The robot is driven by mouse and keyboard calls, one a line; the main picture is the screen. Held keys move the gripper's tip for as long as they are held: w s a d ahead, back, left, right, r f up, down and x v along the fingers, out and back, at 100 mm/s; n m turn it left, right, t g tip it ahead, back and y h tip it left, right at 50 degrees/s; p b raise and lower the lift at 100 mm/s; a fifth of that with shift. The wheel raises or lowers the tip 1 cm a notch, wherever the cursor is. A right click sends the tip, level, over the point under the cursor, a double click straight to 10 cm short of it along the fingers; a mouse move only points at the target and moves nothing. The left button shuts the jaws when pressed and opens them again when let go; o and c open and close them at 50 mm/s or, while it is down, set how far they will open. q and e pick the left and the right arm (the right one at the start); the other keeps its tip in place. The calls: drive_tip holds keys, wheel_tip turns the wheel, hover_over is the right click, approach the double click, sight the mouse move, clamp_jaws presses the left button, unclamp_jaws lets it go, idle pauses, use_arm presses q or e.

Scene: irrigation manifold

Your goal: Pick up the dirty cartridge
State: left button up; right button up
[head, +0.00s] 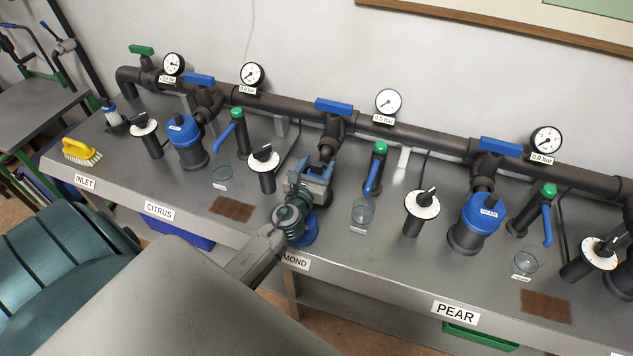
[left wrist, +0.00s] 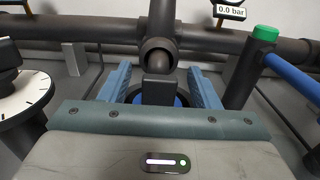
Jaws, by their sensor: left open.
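My left gripper (head: 316,174) is open at the ALMOND station, below the manifold pipe. In the left wrist view its two blue-grey fingers (left wrist: 158,80) stand apart, on either side of a dark upright block and a blue rim (left wrist: 181,101). I cannot tell whether the fingers touch anything. A blue part (head: 305,231) of the ALMOND station shows below the gripper; my wrist hides most of it. I cannot make out a dirty cartridge in either view. A small blue-and-white cylinder (head: 111,114) stands at the bench's left end; I cannot tell its condition.
Blue-capped filter housings stand at CITRUS (head: 186,140) and PEAR (head: 473,224). Dials, green-topped taps and clear cups stand between them. A yellow brush (head: 80,151) is at the left end. Brown mats (head: 232,208) lie near the front edge. The pipe (head: 290,104) runs close above.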

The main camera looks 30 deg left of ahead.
use_arm(q)
drive_tip(key=shift+x, duration=1.05)
drive_tip(key=shift+s, duration=0.1)
drive_tip(key=shift+c, duration=0.3)
clamp_jaws()
